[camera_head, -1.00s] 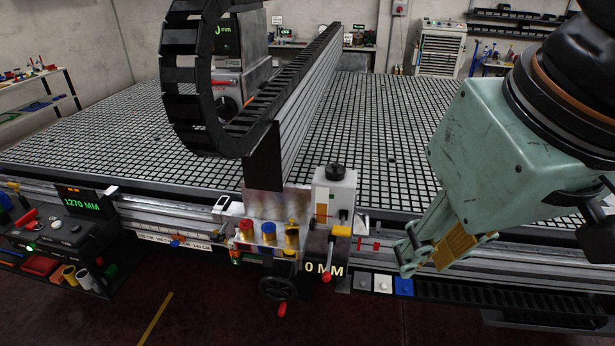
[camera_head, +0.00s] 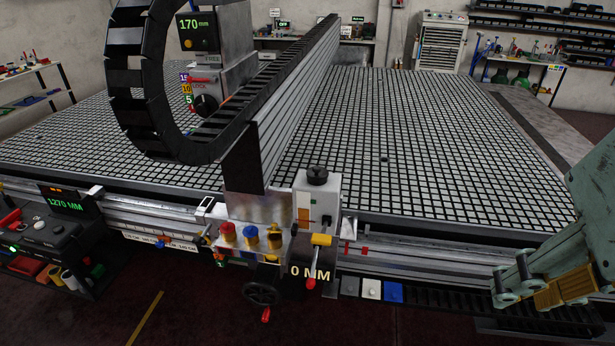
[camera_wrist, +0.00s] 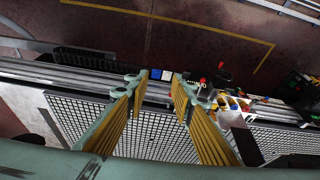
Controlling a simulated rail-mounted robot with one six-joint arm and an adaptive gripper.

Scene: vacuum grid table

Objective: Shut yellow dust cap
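My gripper (camera_head: 523,287) is at the lower right, well apart from the fittings. In the wrist view my gripper (camera_wrist: 158,82) has its yellow-padded fingers spread with nothing between them.
A black handwheel (camera_head: 262,292) is below. White and blue blocks (camera_head: 393,292) sit on the front rail.

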